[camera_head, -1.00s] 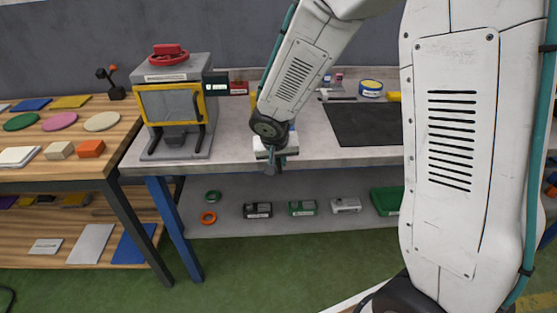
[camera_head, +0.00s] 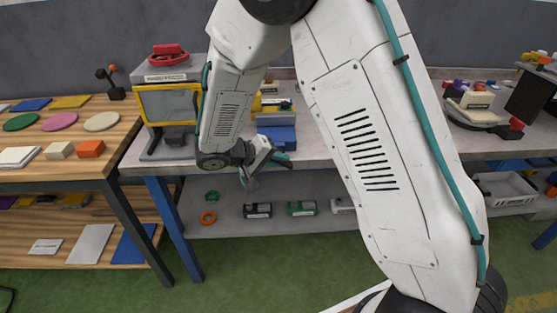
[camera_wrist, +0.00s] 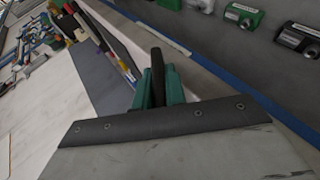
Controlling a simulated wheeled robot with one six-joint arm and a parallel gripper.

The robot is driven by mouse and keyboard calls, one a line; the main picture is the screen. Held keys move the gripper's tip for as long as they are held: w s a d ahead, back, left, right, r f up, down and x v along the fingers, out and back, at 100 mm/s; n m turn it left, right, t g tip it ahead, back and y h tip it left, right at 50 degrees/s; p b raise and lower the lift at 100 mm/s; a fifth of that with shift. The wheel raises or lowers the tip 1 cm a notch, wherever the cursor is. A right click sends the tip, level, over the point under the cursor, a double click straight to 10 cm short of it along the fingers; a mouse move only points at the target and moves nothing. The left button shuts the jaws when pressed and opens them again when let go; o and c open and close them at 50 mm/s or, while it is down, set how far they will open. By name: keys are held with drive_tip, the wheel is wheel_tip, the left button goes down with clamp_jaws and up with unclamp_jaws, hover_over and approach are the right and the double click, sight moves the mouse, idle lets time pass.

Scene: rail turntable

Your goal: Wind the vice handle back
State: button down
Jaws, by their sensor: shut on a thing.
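The blue vice (camera_head: 280,138) stands at the front edge of the grey workbench, partly hidden behind my arm. My gripper (camera_head: 274,157) is just in front of it, tilted at the bench edge. In the wrist view, the teal fingers of my gripper (camera_wrist: 158,88) are shut on a dark bar, the vice handle (camera_wrist: 156,62). The bar stands out beyond the fingertips. The handle's joint with the vice is not visible in either view.
A press (camera_head: 167,105) with a yellow frame stands left of my arm. The lower shelf (camera_head: 230,224) holds rings and several small devices. A wooden table (camera_head: 125,130) with coloured pieces is at the left. My large arm link covers the bench middle.

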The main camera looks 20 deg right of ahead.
drive_tip(key=n+h, duration=0.1)
drive_tip(key=h, duration=0.4)
drive_tip(key=shift+n, duration=0.4)
drive_tip(key=n+h, duration=0.1)
drive_tip(key=h, duration=0.1)
drive_tip(key=n+h, duration=0.1)
drive_tip(key=h, duration=0.2)
drive_tip(key=shift+t, duration=0.3)
drive_tip(key=c, duration=1.4)
unclamp_jaws()
drive_tip(key=shift+c, duration=0.2)
